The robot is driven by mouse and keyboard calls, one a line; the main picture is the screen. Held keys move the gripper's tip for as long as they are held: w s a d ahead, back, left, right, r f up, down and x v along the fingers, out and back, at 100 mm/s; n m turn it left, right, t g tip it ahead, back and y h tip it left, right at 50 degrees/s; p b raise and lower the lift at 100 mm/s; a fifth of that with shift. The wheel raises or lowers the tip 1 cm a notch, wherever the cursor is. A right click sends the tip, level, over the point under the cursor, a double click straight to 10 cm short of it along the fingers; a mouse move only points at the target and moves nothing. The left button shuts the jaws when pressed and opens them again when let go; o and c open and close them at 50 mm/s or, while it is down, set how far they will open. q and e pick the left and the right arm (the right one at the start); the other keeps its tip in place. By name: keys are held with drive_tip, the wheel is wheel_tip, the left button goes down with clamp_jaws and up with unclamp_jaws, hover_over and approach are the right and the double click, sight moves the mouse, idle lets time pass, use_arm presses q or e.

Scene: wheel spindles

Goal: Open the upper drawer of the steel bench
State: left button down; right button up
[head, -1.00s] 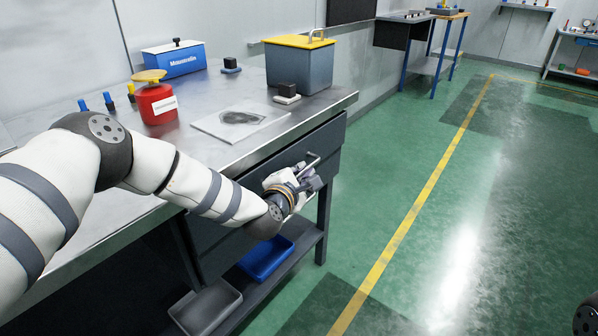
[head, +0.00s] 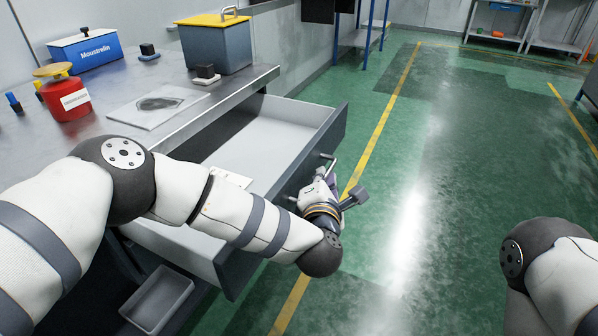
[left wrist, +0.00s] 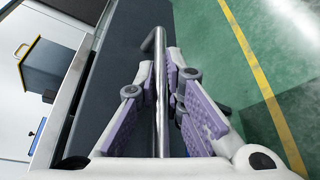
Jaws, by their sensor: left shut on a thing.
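The upper drawer (head: 290,113) of the steel bench (head: 225,95) is pulled well out, and its pale inside shows in the head view. A small white item (head: 230,178) lies in it, partly hidden by my left arm. My left gripper (head: 322,180) is at the drawer's dark front, shut on the bar handle (head: 328,160). In the left wrist view the handle (left wrist: 160,90) runs between the purple-padded fingers of the gripper (left wrist: 168,85). My right arm shows at the right edge of the head view, but its gripper is out of view.
On the bench top stand a red can (head: 68,98), a blue box (head: 85,50), a grey bin with a yellow lid (head: 215,45) and a flat plate (head: 157,105). A grey tray (head: 158,300) sits on the lower shelf. The green floor right of the drawer is clear.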

use_arm(q)
drive_tip(key=shift+s+d, duration=0.25)
drive_tip(key=shift+d, duration=0.45)
drive_tip(key=shift+s+d, duration=0.25)
drive_tip(key=shift+d, duration=0.4)
drive_tip(key=shift+s+d, duration=0.25)
drive_tip(key=shift+d, duration=0.45)
drive_tip(key=c, duration=1.7)
unclamp_jaws()
drive_tip(key=v, duration=1.2)
